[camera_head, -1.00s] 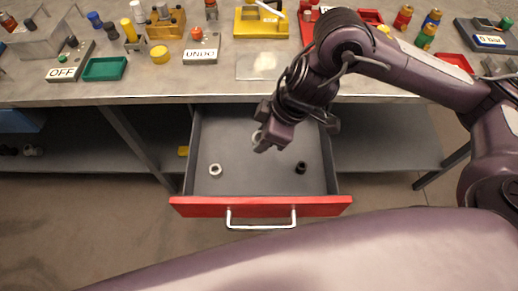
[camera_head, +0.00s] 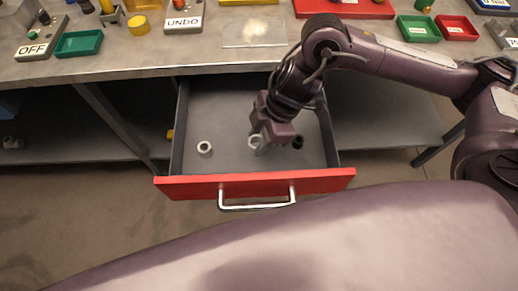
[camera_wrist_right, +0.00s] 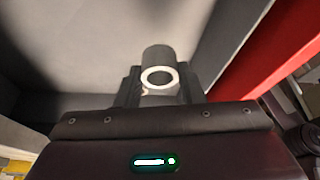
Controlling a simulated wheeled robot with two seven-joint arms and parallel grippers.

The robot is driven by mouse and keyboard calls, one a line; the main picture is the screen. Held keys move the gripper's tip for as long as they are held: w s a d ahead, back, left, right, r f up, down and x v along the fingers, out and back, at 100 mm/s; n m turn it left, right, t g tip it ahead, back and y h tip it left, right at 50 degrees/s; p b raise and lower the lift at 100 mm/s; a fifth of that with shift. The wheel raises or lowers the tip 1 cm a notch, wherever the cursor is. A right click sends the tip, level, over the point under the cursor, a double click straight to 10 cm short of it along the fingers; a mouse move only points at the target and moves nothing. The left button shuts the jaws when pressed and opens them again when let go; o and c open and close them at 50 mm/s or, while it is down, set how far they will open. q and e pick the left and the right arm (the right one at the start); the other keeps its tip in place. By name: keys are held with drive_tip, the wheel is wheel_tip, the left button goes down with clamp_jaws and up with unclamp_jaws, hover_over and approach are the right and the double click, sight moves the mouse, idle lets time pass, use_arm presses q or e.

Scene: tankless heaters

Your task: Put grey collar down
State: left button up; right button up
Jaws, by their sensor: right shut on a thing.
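The grey collar (camera_head: 255,142) is a short tube with a pale ring end, held by my right gripper (camera_head: 264,148) inside the open drawer. In the right wrist view the collar (camera_wrist_right: 158,60) sits between the fingers (camera_wrist_right: 160,88), its open end facing the camera. The gripper is shut on it, low in the drawer; I cannot tell whether the collar touches the drawer floor. The drawer (camera_head: 235,165) is grey with a red front. My left gripper is not in view.
A pale ring (camera_head: 204,148) lies at the left of the drawer and a black ring (camera_head: 298,142) at the right, close to my right gripper. The drawer's red front (camera_head: 180,187) has a metal handle (camera_head: 257,206). The workbench (camera_head: 130,65) above holds trays and labelled blocks.

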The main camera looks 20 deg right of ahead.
drive_tip(key=shift+f+b, duration=0.35)
drive_tip(key=shift+f, duration=2.65)
drive_tip(key=o, duration=1.1)
drive_tip(key=shift+f, duration=0.1)
drive_tip(key=p+v, duration=0.1)
drive_tip(key=v, duration=1.1)
drive_tip(key=shift+r, duration=0.25)
